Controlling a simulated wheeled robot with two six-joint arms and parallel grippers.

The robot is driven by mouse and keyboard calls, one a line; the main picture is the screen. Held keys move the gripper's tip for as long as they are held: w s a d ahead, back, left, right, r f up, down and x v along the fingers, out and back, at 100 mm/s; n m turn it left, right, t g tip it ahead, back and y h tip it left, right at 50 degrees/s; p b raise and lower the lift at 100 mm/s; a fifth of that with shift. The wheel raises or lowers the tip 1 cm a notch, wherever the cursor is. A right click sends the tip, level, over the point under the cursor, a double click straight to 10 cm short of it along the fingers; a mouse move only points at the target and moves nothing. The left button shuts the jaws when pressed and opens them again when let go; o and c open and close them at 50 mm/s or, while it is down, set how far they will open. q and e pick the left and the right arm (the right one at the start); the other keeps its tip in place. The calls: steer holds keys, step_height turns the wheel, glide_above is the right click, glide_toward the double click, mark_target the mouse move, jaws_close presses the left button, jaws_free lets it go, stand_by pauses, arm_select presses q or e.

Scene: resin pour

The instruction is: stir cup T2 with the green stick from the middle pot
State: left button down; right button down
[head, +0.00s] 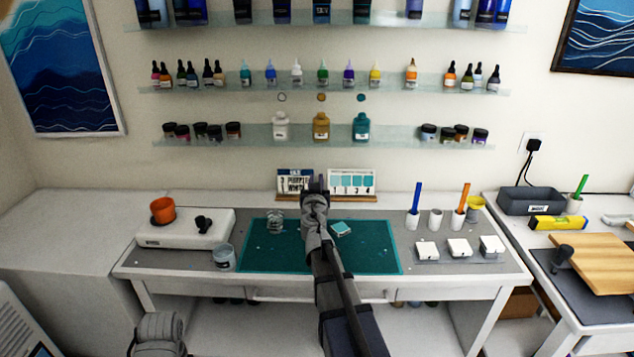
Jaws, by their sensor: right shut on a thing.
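My right gripper (318,184) is over the back of the teal mat, seen from behind, with its arm coming up from the bottom. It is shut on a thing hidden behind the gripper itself. I take this to be the green stick, since the middle pot (435,220) holds no stick. The pots beside it hold a blue stick (416,197) and an orange stick (463,198). A clear cup (275,223) stands on the mat left of the gripper, and a labelled cup (224,260) stands off the mat's left edge. I cannot read T2 on either. My left gripper is not in view.
Label cards (351,182) stand behind the gripper. White blocks (459,248) lie at right. Another green stick (581,184) stands on the right bench.

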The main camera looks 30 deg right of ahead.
steer(key=shift+s, duration=0.2)
stand_by(0.4)
step_height(320, 180, up, 6)
steer(key=p, duration=0.6)
stand_by(0.5)
step_height(320, 180, up, 5)
steer(key=p, duration=0.5)
stand_by(0.5)
